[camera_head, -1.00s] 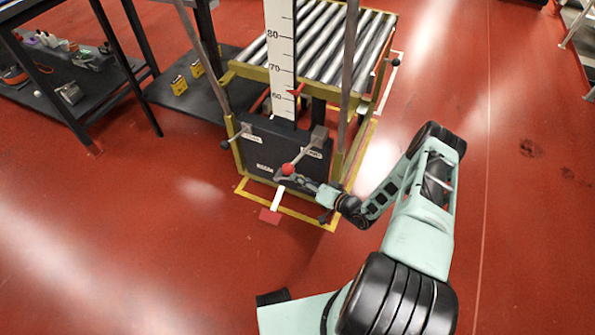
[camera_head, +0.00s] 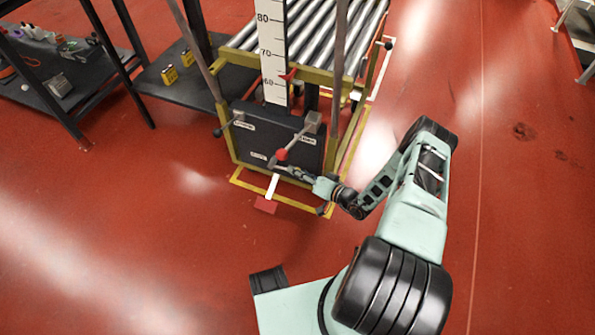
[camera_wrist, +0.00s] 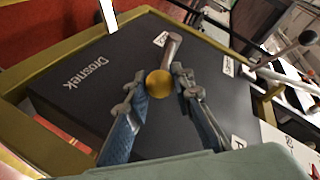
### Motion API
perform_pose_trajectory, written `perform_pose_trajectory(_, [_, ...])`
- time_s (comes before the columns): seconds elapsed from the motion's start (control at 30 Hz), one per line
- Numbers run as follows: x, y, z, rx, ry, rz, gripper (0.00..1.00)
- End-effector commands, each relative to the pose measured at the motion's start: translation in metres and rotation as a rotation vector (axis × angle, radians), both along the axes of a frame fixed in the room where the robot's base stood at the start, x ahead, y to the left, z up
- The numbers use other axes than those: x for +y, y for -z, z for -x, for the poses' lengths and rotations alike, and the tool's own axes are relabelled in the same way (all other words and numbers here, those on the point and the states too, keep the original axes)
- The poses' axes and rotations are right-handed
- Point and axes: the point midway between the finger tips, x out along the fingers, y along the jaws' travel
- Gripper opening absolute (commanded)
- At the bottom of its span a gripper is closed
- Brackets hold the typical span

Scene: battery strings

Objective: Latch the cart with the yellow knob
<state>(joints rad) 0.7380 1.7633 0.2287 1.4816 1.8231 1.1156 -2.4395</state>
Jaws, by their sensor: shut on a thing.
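The yellow knob (camera_wrist: 160,84) is a ball on a short metal stem, in the middle of the wrist view. My gripper (camera_wrist: 158,80) has one finger on each side of it and is shut on it. In the head view my gripper (camera_head: 280,168) is low at the front of the dark box, just below a red ball knob (camera_head: 281,155) on a metal lever. The yellow knob cannot be made out there. The cart seems to be the yellow-framed stand with steel rollers (camera_head: 318,35). The dark box (camera_head: 255,140) is at its front; its top reads "Drosnek" in the wrist view.
A black-knobbed lever (camera_head: 218,132) is at the box's left. A white scale post (camera_head: 271,50) rises above the box. A red foot piece (camera_head: 266,205) lies low in front. Dark shelves (camera_head: 195,85) stand left. The red floor (camera_head: 130,220) is open around the front.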

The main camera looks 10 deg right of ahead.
Motion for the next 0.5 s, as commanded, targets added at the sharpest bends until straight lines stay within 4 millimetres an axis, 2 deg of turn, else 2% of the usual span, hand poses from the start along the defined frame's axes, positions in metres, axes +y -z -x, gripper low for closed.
perform_pose_trajectory(0.03, [-0.0019,0.0051,0.0016,0.010,0.003,0.007,0.00])
perform_pose_trajectory(0.07, [-0.0019,0.0051,0.0016,0.010,0.003,0.007,0.22])
perform_pose_trajectory(0.2, [-0.0016,0.0043,0.0011,0.008,0.003,0.005,0.38])
perform_pose_trajectory(0.5, [-0.0015,0.0019,0.0012,0.004,0.002,0.002,0.39])
